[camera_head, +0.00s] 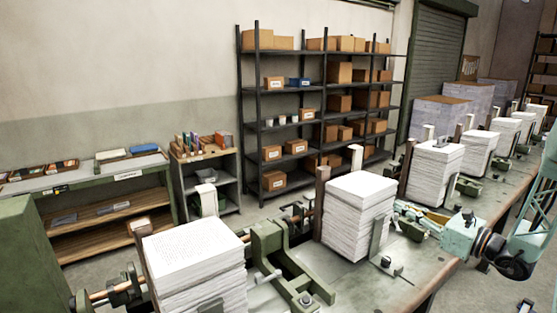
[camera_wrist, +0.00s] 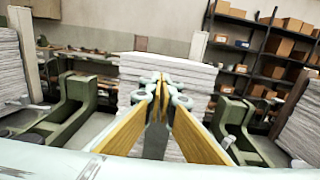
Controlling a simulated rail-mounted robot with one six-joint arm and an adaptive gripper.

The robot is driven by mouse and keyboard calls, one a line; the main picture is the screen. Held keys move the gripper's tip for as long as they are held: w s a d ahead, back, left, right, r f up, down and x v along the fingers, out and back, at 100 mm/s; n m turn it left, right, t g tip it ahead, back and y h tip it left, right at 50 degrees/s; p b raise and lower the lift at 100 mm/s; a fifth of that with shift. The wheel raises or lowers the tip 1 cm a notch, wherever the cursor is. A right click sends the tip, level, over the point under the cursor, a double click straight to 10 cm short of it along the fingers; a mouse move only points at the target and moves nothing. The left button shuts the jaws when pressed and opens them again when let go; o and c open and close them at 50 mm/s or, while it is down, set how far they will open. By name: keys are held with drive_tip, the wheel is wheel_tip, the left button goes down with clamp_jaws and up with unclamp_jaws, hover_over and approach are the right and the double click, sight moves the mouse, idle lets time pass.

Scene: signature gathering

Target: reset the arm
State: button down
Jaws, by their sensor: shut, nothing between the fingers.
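My gripper (camera_wrist: 160,88) is shut and empty in the wrist view. Its two yellow-sided fingers meet at the tips in the middle of the picture. A white paper stack (camera_wrist: 130,75) stands straight beyond the fingertips; whether they touch it I cannot tell. In the head view my teal arm comes in from the right, and my gripper (camera_head: 404,210) reaches left low over the bench. It is between the near-middle paper stack (camera_head: 355,220) and the stack farther right (camera_head: 433,172).
The long bench (camera_head: 440,262) carries a row of paper stacks, with green clamp frames (camera_head: 285,260) between them. The nearest stack (camera_head: 195,262) is at lower left. Dark shelves (camera_head: 290,88) with boxes stand behind. A low green table (camera_head: 85,188) is at left.

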drive_tip(key=s+a+r+n+g+y+b, duration=0.1)
drive_tip(key=s+a+r+n+g+y, duration=0.2)
drive_tip(key=a, duration=0.5)
drive_tip(key=s+a+r+n+g+b, duration=0.1)
drive_tip(key=s+a+r+n+g, duration=0.2)
drive_tip(key=a, duration=0.6)
drive_tip(key=s+a+r+n+g+h+b, duration=0.1)
drive_tip(key=s+a+r+n+g+b, duration=0.15)
drive_tip(key=s+a+n+g, duration=0.75)
drive_tip(key=s+a+f+n+t+h+b, duration=0.1)
drive_tip(key=s+a+n+h, duration=0.2)
drive_tip(key=s, duration=1.1)
drive_tip(key=s+a+f+n+t+h+b, duration=0.15)
drive_tip(key=s+n+h, duration=0.25)
drive_tip(key=s, duration=1)
drive_tip(key=s+d+n+t+h+b, duration=0.2)
drive_tip(key=s+d+n+h, duration=0.3)
drive_tip(key=s+d, duration=0.3)
drive_tip(key=shift+s+r+n+t, duration=0.4)
drive_tip(key=shift+s+t, duration=0.05)
drive_tip(key=shift+s, duration=0.05)
drive_tip(key=shift+d, duration=0.1)
